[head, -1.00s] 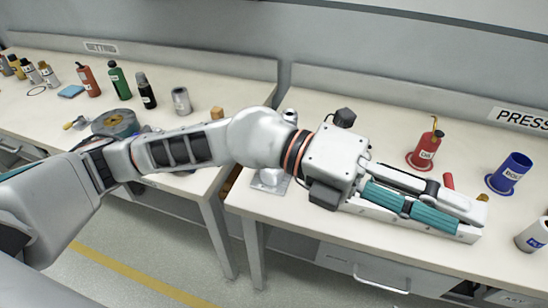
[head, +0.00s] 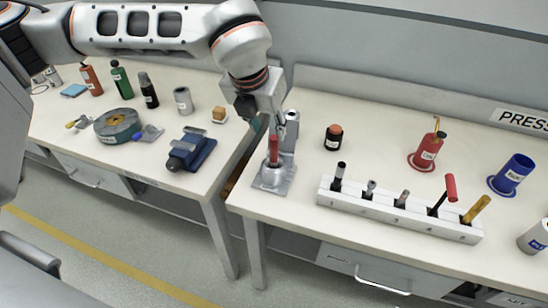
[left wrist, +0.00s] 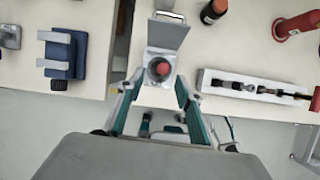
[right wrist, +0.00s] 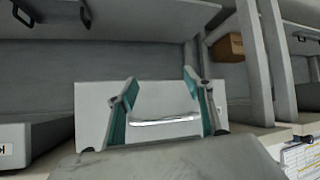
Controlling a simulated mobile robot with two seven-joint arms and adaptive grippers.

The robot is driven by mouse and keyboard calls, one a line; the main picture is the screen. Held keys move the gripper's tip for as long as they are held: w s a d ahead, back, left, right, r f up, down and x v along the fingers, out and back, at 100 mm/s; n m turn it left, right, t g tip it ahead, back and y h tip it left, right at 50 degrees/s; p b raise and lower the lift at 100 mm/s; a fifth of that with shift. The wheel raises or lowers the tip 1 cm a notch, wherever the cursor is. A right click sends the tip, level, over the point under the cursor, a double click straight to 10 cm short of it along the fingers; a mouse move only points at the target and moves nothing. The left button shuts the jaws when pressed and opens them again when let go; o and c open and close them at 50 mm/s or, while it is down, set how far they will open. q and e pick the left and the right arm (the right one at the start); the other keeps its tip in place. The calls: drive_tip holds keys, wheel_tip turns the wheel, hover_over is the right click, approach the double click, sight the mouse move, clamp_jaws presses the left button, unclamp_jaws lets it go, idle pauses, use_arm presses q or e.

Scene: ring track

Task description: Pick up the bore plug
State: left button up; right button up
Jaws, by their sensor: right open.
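A red-topped upright piece (head: 273,150) stands in a grey metal fixture (head: 270,183) at the left end of the right bench. I cannot read a label on it, so I cannot be sure that it is the bore plug. In the left wrist view its round red top (left wrist: 160,69) shows inside the fixture's ring, just beyond my fingertips. My left gripper (left wrist: 155,90) is open and empty, pointing down at it.
A white rack (head: 400,217) with several upright tools stands right of the fixture. A black jar with an orange top (head: 333,138), a red can (head: 427,152) and a blue cup (head: 511,174) stand behind. A blue vise (head: 192,150) is on the left bench, across a gap.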

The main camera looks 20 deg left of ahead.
sight(273, 138)
use_arm(q)
drive_tip(key=x, duration=0.6)
drive_tip(key=shift+w+d+f, duration=0.2)
drive_tip(key=shift+d+f, duration=0.05)
clamp_jaws()
